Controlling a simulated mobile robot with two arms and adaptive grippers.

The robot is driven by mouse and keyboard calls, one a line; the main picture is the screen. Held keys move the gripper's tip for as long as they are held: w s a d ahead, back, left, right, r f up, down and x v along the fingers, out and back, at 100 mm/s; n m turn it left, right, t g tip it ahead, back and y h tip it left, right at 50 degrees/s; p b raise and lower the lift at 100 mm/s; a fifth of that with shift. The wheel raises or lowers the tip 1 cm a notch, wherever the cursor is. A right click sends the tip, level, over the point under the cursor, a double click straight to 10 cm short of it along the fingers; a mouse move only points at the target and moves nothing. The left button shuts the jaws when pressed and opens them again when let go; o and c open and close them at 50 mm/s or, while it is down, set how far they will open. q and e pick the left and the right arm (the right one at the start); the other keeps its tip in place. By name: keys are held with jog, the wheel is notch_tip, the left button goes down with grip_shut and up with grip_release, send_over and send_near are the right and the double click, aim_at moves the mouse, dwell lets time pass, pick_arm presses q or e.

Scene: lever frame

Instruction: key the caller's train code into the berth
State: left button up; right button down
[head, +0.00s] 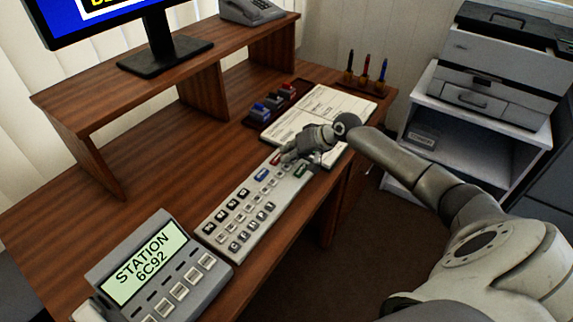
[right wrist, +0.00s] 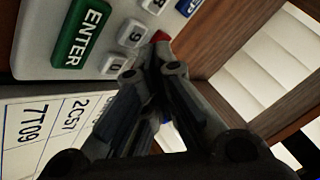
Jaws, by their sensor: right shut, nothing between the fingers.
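The caller's display (head: 150,265) at the lower left of the head view reads "STATION 6C92". The pale keypad (head: 283,192) lies on the desk, with rows of white keys, a red key, a blue key (head: 262,175) and a green key. My right gripper (head: 291,157) is shut and empty over the keypad's far end. In the right wrist view its fingertips (right wrist: 142,75) are by the "0" key (right wrist: 114,65), the "9" key (right wrist: 133,33) and the red key (right wrist: 160,37). The green ENTER key (right wrist: 82,33) is left of them. Contact with a key cannot be told.
Printed sheets (head: 325,105) lie beyond the keypad; one in the right wrist view (right wrist: 40,135) lists codes such as 2C57 and 7T09. Stamps (head: 270,103), pens (head: 365,72) and a raised shelf (head: 110,95) with a monitor stand behind. A printer (head: 500,60) stands right.

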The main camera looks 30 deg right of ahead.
jog(key=shift+s+d+r, duration=0.1)
jog(key=shift+s+d, duration=0.05)
jog(key=v, duration=1.1)
jog(key=shift+r, duration=0.2)
jog(key=shift+s, duration=0.1)
dwell(1.2)
